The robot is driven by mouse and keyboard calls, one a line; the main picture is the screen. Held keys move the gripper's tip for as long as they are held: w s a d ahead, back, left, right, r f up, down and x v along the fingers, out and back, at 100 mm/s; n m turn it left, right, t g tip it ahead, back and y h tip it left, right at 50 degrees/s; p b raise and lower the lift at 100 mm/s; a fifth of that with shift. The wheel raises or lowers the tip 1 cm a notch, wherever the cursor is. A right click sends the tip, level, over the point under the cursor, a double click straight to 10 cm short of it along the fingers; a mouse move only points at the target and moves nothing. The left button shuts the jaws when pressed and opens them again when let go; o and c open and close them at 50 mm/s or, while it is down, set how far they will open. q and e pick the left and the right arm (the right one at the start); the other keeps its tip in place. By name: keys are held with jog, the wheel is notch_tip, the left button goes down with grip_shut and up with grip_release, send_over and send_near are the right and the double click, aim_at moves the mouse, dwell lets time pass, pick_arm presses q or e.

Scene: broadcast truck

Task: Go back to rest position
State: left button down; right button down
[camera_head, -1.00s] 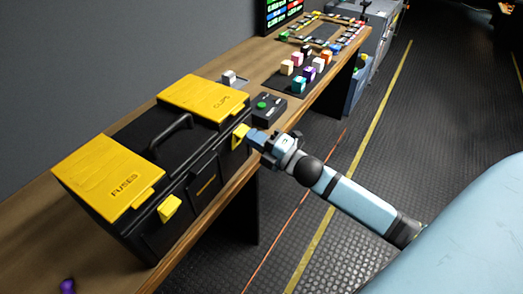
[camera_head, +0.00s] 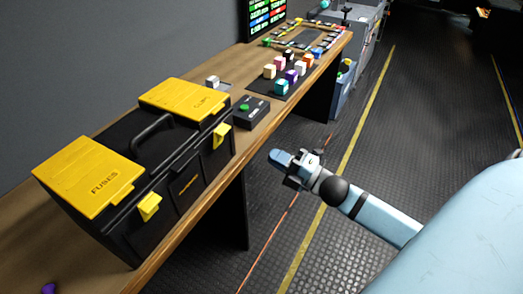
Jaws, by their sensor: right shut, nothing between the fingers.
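My right gripper (camera_head: 281,157) is shut and empty. It hangs in the air over the floor, to the right of the bench's front edge and apart from everything on it. My right arm reaches it from the lower right. My left gripper is not in view. A black toolbox (camera_head: 187,183) with two yellow lids stands on the bench, to the left of my gripper. The near lid (camera_head: 85,180) reads FUSES, and the far lid (camera_head: 185,98) carries a less readable label. Both lids look closed.
The wooden bench (camera_head: 170,247) runs along the wall. It holds a black box with a green button (camera_head: 252,113), several coloured cubes on a dark mat (camera_head: 290,90), a screen (camera_head: 265,17) and a purple object (camera_head: 48,288). The floor (camera_head: 420,150) to the right is clear.

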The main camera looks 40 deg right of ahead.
jog(key=shift+v, duration=0.75)
jog(key=shift+s, duration=0.1)
jog(key=s+a+f+m+g+h+p, duration=0.2)
jog(key=s+a+f+m+g+p, duration=0.2)
jog(key=a+m, duration=0.4)
jog(key=s+a+f+m+g+h+p, duration=0.3)
jog(key=s+a+f+m+p, duration=0.3)
jog(key=m, duration=0.5)
notch_tip(320, 180, down, 3)
jog(key=shift+s+a+f+m+g, duration=0.25)
jog(key=shift+s+a+m+g, duration=0.15)
jog(key=shift+s+a, duration=0.65)
jog(key=shift+d, duration=0.1)
